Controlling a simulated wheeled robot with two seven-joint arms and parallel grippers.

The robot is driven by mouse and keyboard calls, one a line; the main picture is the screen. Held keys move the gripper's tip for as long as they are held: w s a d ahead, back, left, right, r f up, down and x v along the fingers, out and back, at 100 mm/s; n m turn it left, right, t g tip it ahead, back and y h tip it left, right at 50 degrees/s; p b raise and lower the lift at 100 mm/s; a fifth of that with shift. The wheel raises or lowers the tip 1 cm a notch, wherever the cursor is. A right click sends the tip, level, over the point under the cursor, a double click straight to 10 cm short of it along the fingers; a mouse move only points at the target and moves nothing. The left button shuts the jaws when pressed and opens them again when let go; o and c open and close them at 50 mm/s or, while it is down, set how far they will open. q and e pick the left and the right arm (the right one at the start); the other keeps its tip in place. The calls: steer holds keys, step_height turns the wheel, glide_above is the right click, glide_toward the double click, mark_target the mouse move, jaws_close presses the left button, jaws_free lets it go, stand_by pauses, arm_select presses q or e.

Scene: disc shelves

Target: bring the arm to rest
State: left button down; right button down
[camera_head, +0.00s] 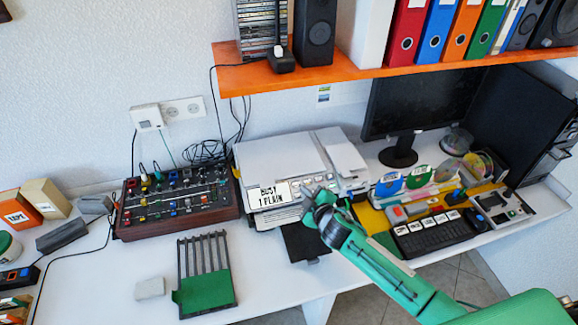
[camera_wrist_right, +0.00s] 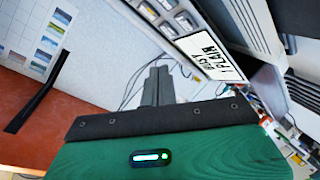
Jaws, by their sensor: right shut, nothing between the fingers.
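My right arm comes in from the lower right of the head view, green with a grey wrist. My left gripper is not in view.
A slotted rack (camera_head: 205,285) with a green panel stands on the desk at front centre-left. A control box with knobs (camera_head: 178,203) is behind it. A black keyboard (camera_head: 437,234) is right of the gripper. An orange shelf (camera_head: 350,70) with binders hangs above.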

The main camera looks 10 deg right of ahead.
steer(key=s+d+r+m+g+h, duration=0.15)
steer(key=s+m+g, duration=0.4)
steer(key=s, duration=1.25)
steer(key=s+d+m+g+h, duration=0.15)
steer(key=s+m+g, duration=0.4)
steer(key=s, duration=1.35)
step_height(320, 180, down, 31)
steer(key=n+g, duration=0.1)
steer(key=s+d+f, duration=0.2)
steer(key=s+f, duration=0.7)
steer(key=s+d+f+g, duration=0.1)
steer(key=s+f, duration=0.9)
steer(key=shift+s+d+f+g, duration=0.2)
steer(key=shift+s+d+g, duration=0.05)
steer(key=shift+d+g, duration=0.1)
